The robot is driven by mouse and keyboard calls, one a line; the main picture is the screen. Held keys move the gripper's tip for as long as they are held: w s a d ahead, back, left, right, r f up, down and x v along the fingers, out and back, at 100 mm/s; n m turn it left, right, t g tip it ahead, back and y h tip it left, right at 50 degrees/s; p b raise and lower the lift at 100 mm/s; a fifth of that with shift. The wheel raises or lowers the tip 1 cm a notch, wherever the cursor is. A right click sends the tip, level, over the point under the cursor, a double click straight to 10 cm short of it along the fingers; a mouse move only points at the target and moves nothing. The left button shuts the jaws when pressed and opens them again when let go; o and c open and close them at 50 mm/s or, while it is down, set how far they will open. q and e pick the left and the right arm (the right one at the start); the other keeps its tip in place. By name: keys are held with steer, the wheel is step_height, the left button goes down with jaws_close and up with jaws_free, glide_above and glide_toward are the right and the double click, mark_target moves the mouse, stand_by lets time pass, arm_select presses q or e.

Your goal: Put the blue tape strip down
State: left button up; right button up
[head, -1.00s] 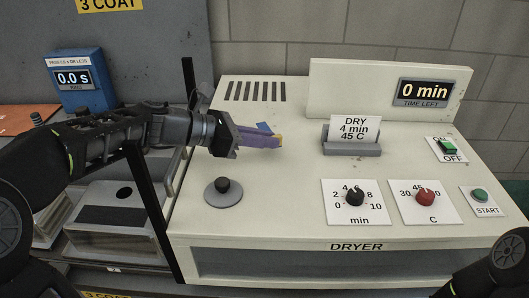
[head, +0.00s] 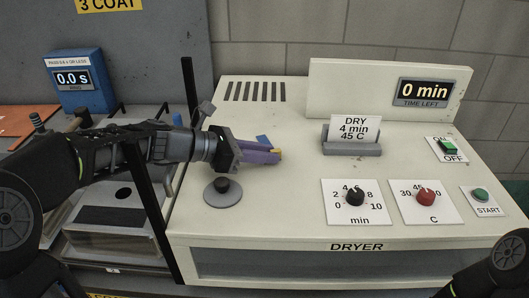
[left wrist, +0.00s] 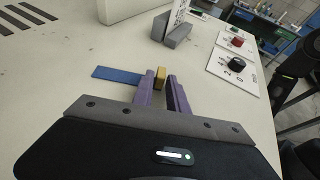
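The blue tape strip (head: 262,139) has a yellow end and is over the left part of the dryer top (head: 300,112). In the left wrist view the blue strip (left wrist: 118,75) sticks out to the left, with its yellow end (left wrist: 160,78) between the purple fingertips. My left gripper (head: 275,154) appears shut on that yellow end; it also shows in the left wrist view (left wrist: 160,88). I cannot tell whether the strip touches the surface. Part of the strip is hidden behind the fingers in the head view. My right gripper is out of view.
A grey holder (head: 351,149) with a DRY card stands right of the gripper. A black knob on a grey disc (head: 222,192) is in front of it. Minute and temperature dials (head: 425,197) are at the front right. Vent slots (head: 255,91) lie behind; the dryer top between is clear.

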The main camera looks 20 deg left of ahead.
arm_select(q)
steer(key=shift+o, duration=1.2)
steer(key=shift+r, duration=0.1)
steer(key=shift+r, duration=0.15)
steer(key=v, duration=1.2)
steer(key=shift+b, duration=0.3)
steer(key=shift+s, duration=0.1)
